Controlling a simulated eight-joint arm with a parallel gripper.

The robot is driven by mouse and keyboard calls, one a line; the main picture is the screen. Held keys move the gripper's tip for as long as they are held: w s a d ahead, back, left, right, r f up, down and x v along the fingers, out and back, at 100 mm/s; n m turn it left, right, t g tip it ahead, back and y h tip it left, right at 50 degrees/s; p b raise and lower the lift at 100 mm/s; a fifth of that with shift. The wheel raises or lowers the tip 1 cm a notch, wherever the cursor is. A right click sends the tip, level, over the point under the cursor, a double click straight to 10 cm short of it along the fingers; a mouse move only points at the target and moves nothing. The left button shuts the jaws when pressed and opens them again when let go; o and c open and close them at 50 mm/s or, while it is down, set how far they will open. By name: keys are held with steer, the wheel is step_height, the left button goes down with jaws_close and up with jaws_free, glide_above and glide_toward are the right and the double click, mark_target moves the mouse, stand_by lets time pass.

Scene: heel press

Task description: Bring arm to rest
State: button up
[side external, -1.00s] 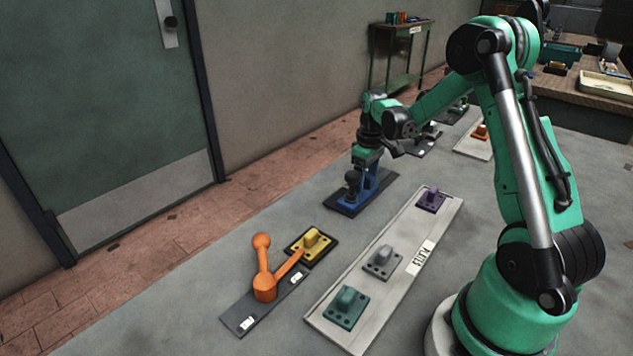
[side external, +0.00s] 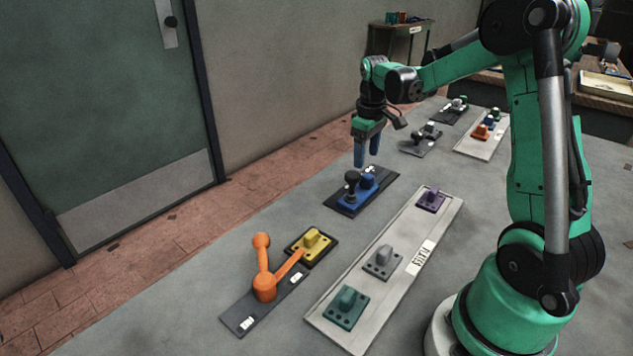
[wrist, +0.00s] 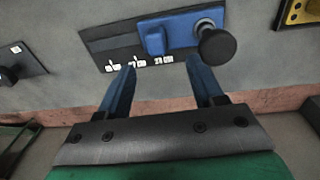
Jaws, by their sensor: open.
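My gripper (side external: 367,152) is open and empty, pointing down with its two blue fingers above a dark base plate. In the wrist view my gripper (wrist: 163,78) shows the fingers spread apart, with nothing between them. On the base plate (side external: 340,206) sits a blue block (side external: 364,190) with a dark knob (side external: 351,180) standing beside its raised part. The wrist view shows the blue block (wrist: 180,32) and the black knob (wrist: 217,46) just past the fingertips, apart from them.
An orange lever (side external: 264,280) stands at the front, beside a yellow block (side external: 312,242). A long pale tray (side external: 330,318) holds green, grey and purple blocks. More fixtures (side external: 421,140) and another tray (side external: 484,148) lie at the back. Air above the table is free.

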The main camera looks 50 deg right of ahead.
steer(key=s+a+r+t, duration=0.2)
steer(key=a+t, duration=0.1)
steer(key=a, duration=0.7)
steer(key=s+a+r+t, duration=0.3)
steer(key=a, duration=0.7)
steer(key=shift+s+a+t+y, duration=0.25)
steer(key=shift+a+t+y, duration=0.1)
steer(key=shift+t+y, duration=0.05)
